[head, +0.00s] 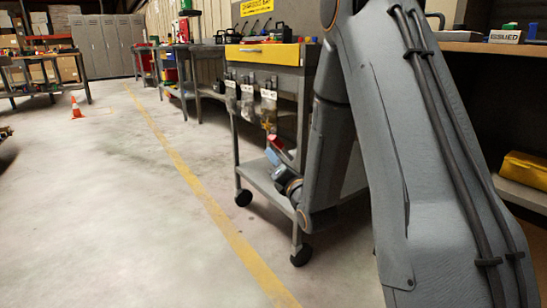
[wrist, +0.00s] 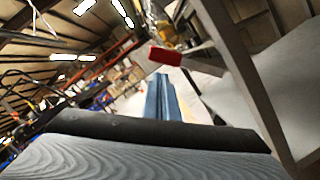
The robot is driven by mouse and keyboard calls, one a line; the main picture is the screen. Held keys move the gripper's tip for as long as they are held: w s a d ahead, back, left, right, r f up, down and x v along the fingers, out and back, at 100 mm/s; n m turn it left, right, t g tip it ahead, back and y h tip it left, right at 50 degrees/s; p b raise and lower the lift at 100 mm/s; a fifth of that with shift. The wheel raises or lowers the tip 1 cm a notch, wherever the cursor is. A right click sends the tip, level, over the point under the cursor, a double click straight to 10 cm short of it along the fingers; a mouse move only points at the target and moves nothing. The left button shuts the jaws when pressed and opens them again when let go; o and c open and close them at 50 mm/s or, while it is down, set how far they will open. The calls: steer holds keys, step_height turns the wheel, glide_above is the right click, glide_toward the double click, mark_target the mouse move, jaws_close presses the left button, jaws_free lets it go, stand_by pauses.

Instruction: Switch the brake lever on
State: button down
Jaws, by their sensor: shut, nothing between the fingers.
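A cart (head: 295,70) with a yellow top panel stands right of centre in the head view. Several small units with pale labels (head: 247,90) hang on its front side. A red piece (head: 275,142) shows below them, close to my gripper (head: 272,156); it may be the brake lever's handle, but its label cannot be read. In the wrist view a red block (wrist: 168,56) lies just beyond the tips of my gripper (wrist: 160,80), slightly to the right. The blue fingers are together and empty. I cannot tell whether they touch the red block or which way the lever is set.
My arm covers much of the head view's right half and hides part of the cart. The cart has a lower shelf (head: 262,178) and casters (head: 243,197). A yellow floor line (head: 190,178) runs past it. Open floor lies left; an orange cone (head: 76,108) stands farther back.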

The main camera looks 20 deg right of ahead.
steer(key=shift+w+d+r+p, duration=0.1)
steer(key=shift+d+r+p, duration=0.2)
steer(key=shift+r+p, duration=0.35)
